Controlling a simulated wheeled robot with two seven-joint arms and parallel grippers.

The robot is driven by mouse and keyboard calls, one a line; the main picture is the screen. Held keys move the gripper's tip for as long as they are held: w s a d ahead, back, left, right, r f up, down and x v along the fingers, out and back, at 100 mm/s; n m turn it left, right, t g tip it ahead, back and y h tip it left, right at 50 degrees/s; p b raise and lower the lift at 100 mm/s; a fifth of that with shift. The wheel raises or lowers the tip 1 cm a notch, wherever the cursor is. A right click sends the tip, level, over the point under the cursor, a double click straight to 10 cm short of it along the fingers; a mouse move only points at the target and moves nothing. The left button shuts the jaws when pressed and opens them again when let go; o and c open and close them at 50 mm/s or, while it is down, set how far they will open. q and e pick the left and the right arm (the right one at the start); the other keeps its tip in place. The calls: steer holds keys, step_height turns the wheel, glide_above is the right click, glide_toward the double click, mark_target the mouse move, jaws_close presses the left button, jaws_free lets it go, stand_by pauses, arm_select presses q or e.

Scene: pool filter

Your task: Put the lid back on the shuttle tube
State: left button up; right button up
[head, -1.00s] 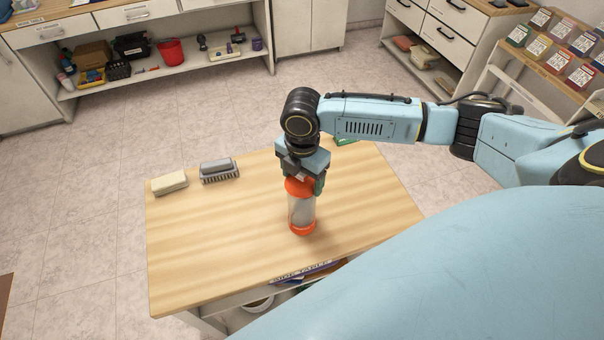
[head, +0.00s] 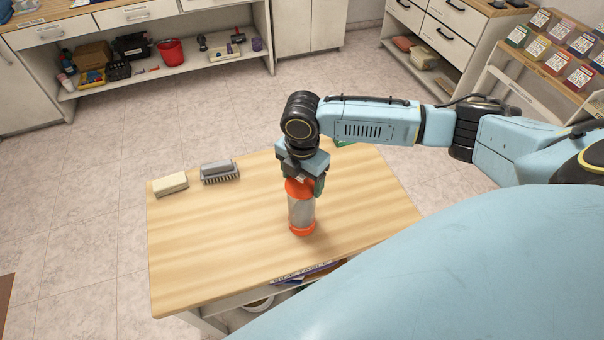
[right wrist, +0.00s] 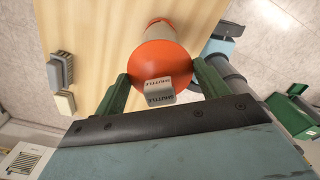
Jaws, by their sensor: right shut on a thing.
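The shuttle tube (head: 302,213) is a clear cylinder with an orange base ring, standing upright on the wooden table. The orange lid (head: 299,187) is at the tube's top. In the right wrist view the lid (right wrist: 160,66) is a round orange disc with a grey tab marked "SHUTTLE", with part of the tube behind it. My right gripper (head: 303,184) points down over the tube, its green fingers shut on the lid from both sides. Whether the lid is fully seated on the tube's rim cannot be told. My left gripper is out of view.
A cream block (head: 170,184) and a grey brush (head: 219,172) lie at the table's back left. A green thing (head: 343,142) is partly hidden behind my arm at the back. The table's left and front areas are clear.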

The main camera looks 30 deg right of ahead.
steer(key=shift+f+p, duration=0.2)
steer(key=shift+p, duration=0.1)
stand_by(0.9)
steer(key=shift+p, duration=0.45)
stand_by(0.3)
steer(key=o, duration=1)
steer(key=shift+o, duration=0.3)
step_height(320, 180, up, 3)
steer(key=p, duration=0.3)
steer(key=shift+f, duration=0.15)
steer(key=shift+r+p, duration=0.65)
steer(key=shift+r, duration=1.55)
